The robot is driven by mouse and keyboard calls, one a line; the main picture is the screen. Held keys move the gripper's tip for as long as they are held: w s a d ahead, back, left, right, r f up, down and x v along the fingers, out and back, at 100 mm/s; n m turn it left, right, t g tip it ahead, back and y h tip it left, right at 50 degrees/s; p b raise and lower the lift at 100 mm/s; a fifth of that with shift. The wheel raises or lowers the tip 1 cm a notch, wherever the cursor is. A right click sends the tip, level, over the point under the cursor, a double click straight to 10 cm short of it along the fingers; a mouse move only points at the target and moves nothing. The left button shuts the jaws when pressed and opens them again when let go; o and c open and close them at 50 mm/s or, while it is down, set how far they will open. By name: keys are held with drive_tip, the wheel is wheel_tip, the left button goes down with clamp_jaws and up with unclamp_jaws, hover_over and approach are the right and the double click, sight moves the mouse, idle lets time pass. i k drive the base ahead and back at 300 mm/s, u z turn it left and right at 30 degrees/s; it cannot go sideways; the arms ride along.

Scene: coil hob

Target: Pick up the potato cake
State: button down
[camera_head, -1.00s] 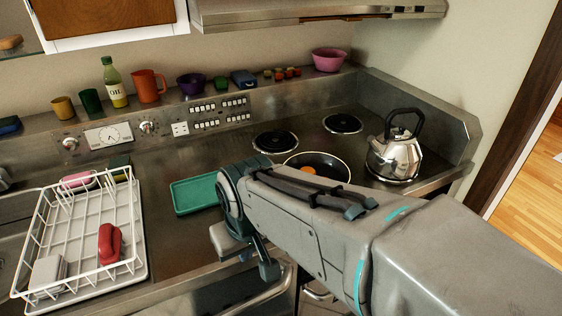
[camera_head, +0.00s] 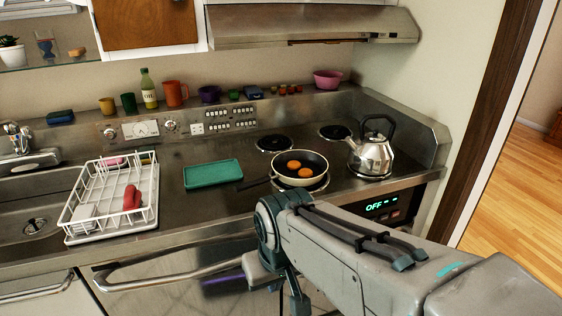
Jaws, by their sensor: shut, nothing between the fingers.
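The farther potato cake (camera_head: 294,165) is left of the nearer potato cake (camera_head: 305,174). The pan's handle points left. My gripper (camera_head: 290,296) hangs in front of the counter edge, below and apart from the pan. It is shut and empty, and its fingertips are partly hidden by the arm's wrist and the frame edge.
A shiny kettle (camera_head: 371,156) stands right of the pan. A teal tray (camera_head: 213,173) lies to its left, then a white dish rack (camera_head: 88,195). A long oven handle (camera_head: 165,279) crosses the front below the counter. Cups and bowls line the back ledge.

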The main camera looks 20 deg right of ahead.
sight(294, 166)
drive_tip(key=z, duration=0.65)
drive_tip(key=i, duration=1)
drive_tip(key=k, duration=1.3)
drive_tip(key=z, duration=0.6)
drive_tip(key=i, duration=1.45)
drive_tip(key=u, duration=0.6)
